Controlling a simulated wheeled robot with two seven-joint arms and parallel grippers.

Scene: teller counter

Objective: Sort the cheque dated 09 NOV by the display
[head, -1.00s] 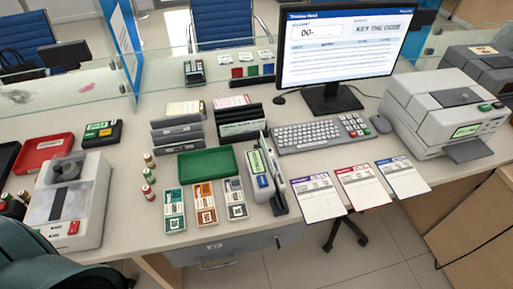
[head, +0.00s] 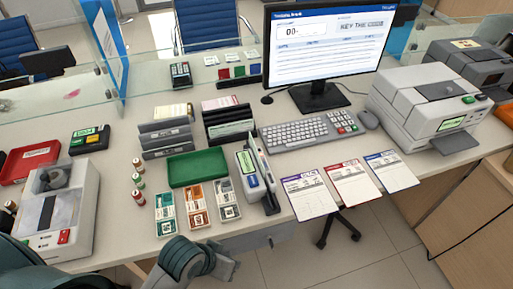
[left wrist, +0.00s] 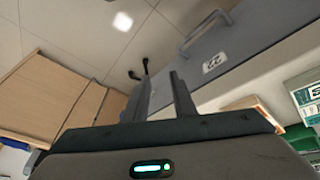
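Three printed sheets with coloured headers, purple (head: 308,196), red (head: 351,184) and blue (head: 391,171), lie at the counter's front edge; their small print is unreadable. I cannot identify a cheque dated 09 NOV. The display (head: 325,45) shows "00-" and "KEY THE CODE". Slips stand in a black rack (head: 228,125) and a grey rack (head: 166,137). In the head view my left arm is at the bottom, its fingertips not clearly visible. In the left wrist view my left gripper (left wrist: 164,85) is empty, fingers apart, near the drawer front. My right gripper is out of view.
A green tray (head: 197,168), stamp-like boxes (head: 197,203) and an upright holder (head: 247,172) are in the middle. A drawer handle (left wrist: 200,32) is close to my left gripper.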

